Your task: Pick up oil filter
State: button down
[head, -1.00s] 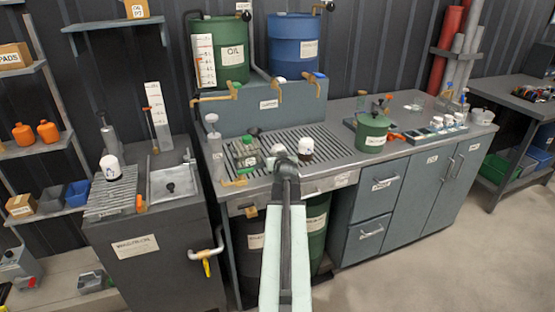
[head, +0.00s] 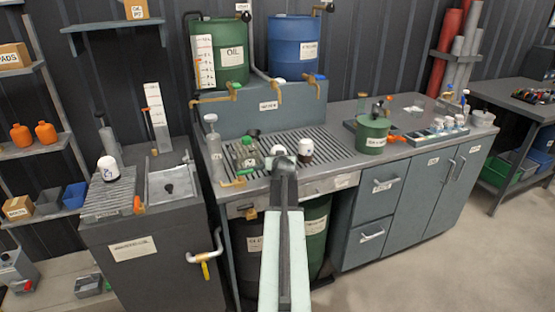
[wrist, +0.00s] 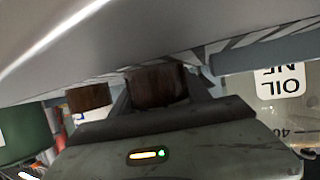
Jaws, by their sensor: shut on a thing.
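My gripper (head: 283,162) is at the front edge of the bench grate. It is shut on a white-topped oil filter (head: 277,150), whose white dome shows just beyond the gripper in the head view. In the wrist view, which is upside down, its dark brown base (wrist: 156,86) sits between the fingers, and the rest is hidden by the gripper body. A second similar filter (head: 305,149) stands on the grate just to the right; it also shows in the wrist view (wrist: 87,102). A third white one (head: 108,168) stands on the left unit.
A clear oil jar (head: 246,153) stands close left of my gripper. The slatted grate (head: 325,148) is mostly free to the right, up to a green can (head: 373,134). Brass taps (head: 277,90) hang over the back. A grey bench edge (wrist: 100,45) passes close under the gripper.

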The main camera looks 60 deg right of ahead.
notch_tip(320, 180, up, 10)
jog(key=p, duration=1)
jog(key=shift+r, duration=0.15)
